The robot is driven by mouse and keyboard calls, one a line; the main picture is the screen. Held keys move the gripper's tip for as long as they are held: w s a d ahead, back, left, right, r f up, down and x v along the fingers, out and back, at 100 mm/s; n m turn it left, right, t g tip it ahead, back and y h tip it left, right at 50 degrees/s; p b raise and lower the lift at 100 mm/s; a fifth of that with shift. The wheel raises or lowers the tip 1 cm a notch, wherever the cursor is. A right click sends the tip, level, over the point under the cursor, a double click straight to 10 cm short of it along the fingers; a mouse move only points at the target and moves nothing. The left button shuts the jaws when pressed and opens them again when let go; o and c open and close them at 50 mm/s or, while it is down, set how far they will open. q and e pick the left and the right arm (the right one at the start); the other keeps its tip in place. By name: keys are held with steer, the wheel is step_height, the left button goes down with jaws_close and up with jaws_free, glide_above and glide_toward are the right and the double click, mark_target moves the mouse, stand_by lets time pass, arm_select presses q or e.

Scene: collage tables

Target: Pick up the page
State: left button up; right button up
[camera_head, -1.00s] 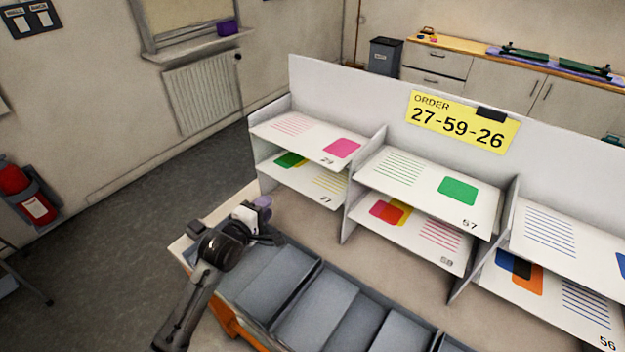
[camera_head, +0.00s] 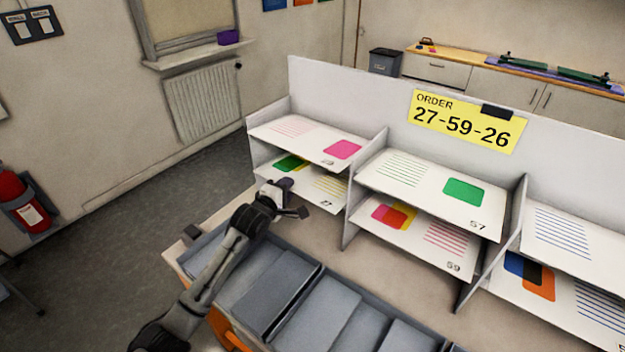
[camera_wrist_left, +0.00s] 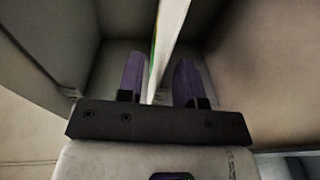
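The page numbered 27 (camera_head: 318,187), white with a green and yellow patch and yellow lines, lies on the lower left shelf of the rack. My left gripper (camera_head: 288,196) is at the front edge of this shelf and hides part of the page's front left. In the left wrist view the gripper's two purple fingers (camera_wrist_left: 160,80) are apart. The page (camera_wrist_left: 172,40) shows edge-on between them, with visible gaps on both sides. My right gripper is not in view.
The rack (camera_head: 325,85) holds other pages, including 57 (camera_head: 430,185) and 59 (camera_head: 415,224), under a yellow order sign (camera_head: 467,120) reading 27-59-26. A grey compartment tray (camera_head: 318,268) stands in front of it. Shelf dividers stand beside the pages.

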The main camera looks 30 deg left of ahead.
arm_select(q)
steer(key=shift+w, duration=0.5)
steer(key=shift+f, duration=0.1)
jaws_close()
